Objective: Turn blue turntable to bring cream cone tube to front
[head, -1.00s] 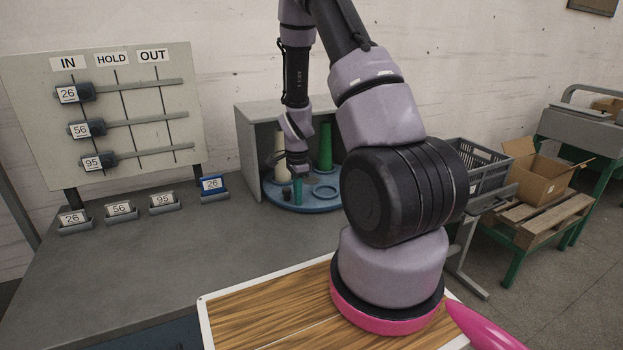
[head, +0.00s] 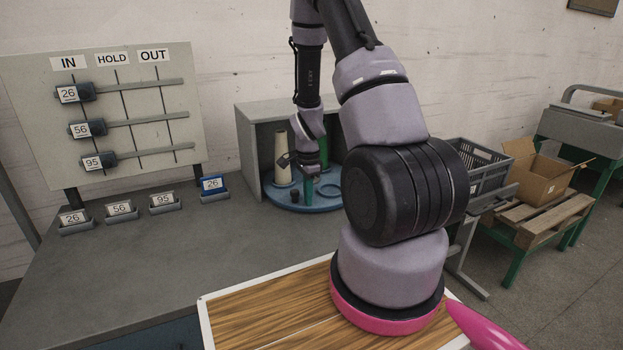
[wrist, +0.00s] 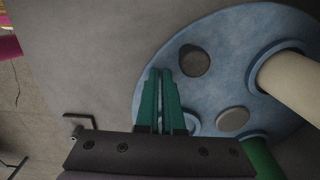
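The blue turntable (head: 322,207) stands at the mouth of a grey box and fills much of the wrist view (wrist: 221,30). The cream cone tube (head: 283,160) is upright on its back left in the head view; in the wrist view it is at the right (wrist: 292,82). A green cone (head: 323,152) is partly hidden behind my arm; it also shows in the wrist view (wrist: 259,158). A dark round peg (wrist: 194,60) rises from the turntable beside my fingers; contact cannot be told. My gripper (wrist: 161,72) points down over the turntable, its teal fingers nearly together and empty.
A grey box (head: 248,140) encloses the turntable's back. A grey round knob (wrist: 232,119) lies between the cones. A labelled board (head: 100,115) and several tag holders, one blue (head: 213,188), are at the left. The bench front (head: 170,250) is clear.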

